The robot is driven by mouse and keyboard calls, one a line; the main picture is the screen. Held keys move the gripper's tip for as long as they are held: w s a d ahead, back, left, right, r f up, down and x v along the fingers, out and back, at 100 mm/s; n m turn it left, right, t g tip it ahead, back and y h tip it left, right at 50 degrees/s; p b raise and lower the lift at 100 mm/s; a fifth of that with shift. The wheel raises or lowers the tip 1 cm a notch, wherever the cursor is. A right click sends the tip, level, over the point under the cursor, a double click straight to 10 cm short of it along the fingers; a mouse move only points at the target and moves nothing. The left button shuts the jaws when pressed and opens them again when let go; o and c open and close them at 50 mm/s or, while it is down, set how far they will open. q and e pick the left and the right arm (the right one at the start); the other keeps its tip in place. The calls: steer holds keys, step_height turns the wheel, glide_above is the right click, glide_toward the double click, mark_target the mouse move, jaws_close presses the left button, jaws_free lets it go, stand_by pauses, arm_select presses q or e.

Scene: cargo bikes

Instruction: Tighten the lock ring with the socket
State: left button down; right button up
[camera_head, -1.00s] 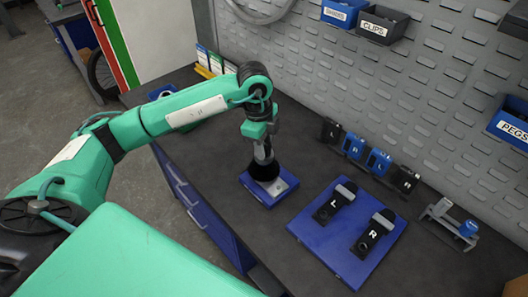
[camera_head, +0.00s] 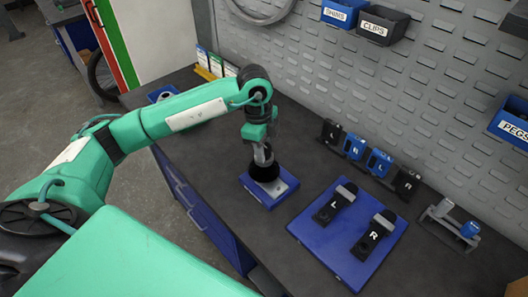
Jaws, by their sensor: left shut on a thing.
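My left gripper (camera_head: 263,150) points down over a small blue base with a pale metal plate (camera_head: 285,190) on the bench. It is shut on a grey socket (camera_head: 264,158), whose lower end meets a black round part (camera_head: 264,172) on the plate. The gripper and socket hide most of this part, and I cannot make out the lock ring or tell whether the socket sits on it. My right gripper is not in view.
A blue board (camera_head: 345,239) to the right holds two black parts marked L (camera_head: 334,204) and R (camera_head: 375,234). Behind it stands a row of black and blue marked blocks (camera_head: 377,163). A grey holder with a blue-topped piece (camera_head: 468,230) is at right. A pegboard wall rises behind.

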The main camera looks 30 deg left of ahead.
arm_select(q)
steer(key=shift+f, duration=0.1)
steer(key=shift+f+m+b, duration=0.1)
steer(key=shift+m+b, duration=0.4)
steer(key=shift+m, duration=0.5)
steer(key=m+b, duration=0.1)
steer(key=m, duration=0.2)
steer(key=shift+g, duration=0.3)
steer(key=shift+m, duration=0.7)
steer(key=shift+b, duration=0.3)
